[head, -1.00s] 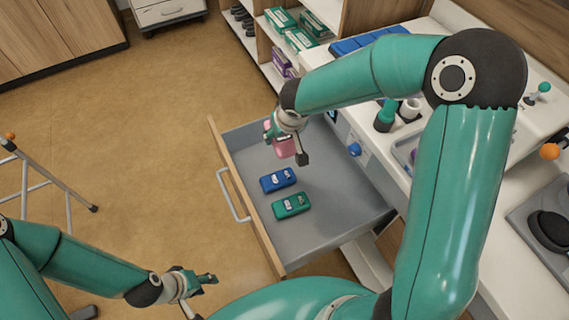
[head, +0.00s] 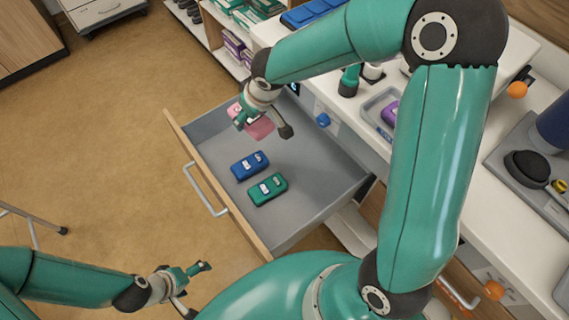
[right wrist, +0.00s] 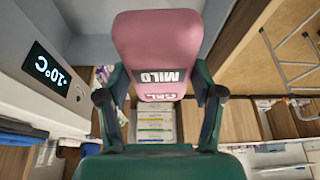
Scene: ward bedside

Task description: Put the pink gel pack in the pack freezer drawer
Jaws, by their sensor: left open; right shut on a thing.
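The pink gel pack (right wrist: 158,50) is held between the fingers of my right gripper (right wrist: 160,105), with a label reading "GEL" and "MILD" in the right wrist view. In the head view the pink pack (head: 260,127) shows below my right gripper (head: 262,112), over the far part of the open drawer (head: 310,195). I cannot tell whether it touches the drawer floor. A blue pack (head: 249,166) and a green pack (head: 268,189) lie side by side on the drawer floor. My left gripper (head: 186,284) is open and empty, low at the bottom left, outside the drawer.
A lit temperature display (right wrist: 47,68) reads about -10°C in the right wrist view. The white counter (head: 420,190) right of the drawer holds a grey tray with a purple item (head: 390,112). Open shelves with boxes (head: 235,45) stand behind.

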